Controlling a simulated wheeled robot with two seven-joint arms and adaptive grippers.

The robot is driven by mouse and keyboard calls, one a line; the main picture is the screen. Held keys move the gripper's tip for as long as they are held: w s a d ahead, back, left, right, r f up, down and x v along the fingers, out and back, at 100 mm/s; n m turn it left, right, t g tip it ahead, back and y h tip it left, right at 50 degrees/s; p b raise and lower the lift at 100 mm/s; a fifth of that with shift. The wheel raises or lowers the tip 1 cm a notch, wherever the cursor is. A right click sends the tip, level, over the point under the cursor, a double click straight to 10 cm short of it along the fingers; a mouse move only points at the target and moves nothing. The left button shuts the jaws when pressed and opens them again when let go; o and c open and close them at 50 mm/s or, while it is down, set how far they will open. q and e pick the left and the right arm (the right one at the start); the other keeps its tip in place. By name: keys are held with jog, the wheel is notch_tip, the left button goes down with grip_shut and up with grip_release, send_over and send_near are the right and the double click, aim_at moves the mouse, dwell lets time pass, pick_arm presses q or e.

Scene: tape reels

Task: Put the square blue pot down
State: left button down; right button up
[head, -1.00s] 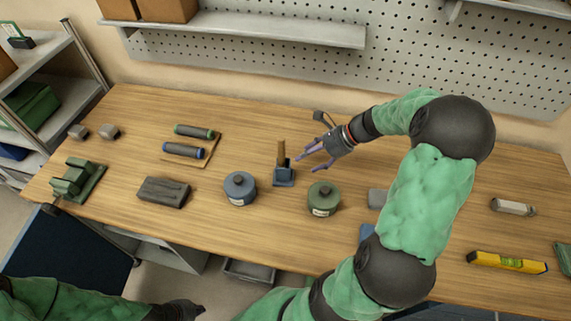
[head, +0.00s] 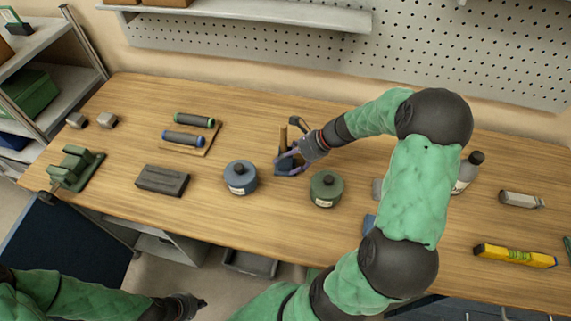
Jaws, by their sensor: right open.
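The square blue pot (head: 284,169) stands on the wooden table between a round blue jar (head: 240,178) and a round green jar (head: 326,189). A brown upright piece (head: 283,137) stands in it. My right gripper (head: 290,156) is at the pot, reaching in from the right with its fingers around or just beside its upper part. It is open; the fingers hide part of the pot, and I cannot tell whether they touch it. My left gripper (head: 190,303) is low at the bottom of the view, in front of the table and away from the pot, too small to read.
A board with two dark rolls (head: 184,138) lies left of the pot. A grey block (head: 163,180) and a green stand (head: 76,168) are further left. A bottle (head: 468,173) and yellow level (head: 514,256) are at right. Bare tabletop lies in front of the jars.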

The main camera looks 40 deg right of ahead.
jog(key=shift+r, duration=0.1)
jog(key=c, duration=1.2)
jog(key=shift+o, duration=0.2)
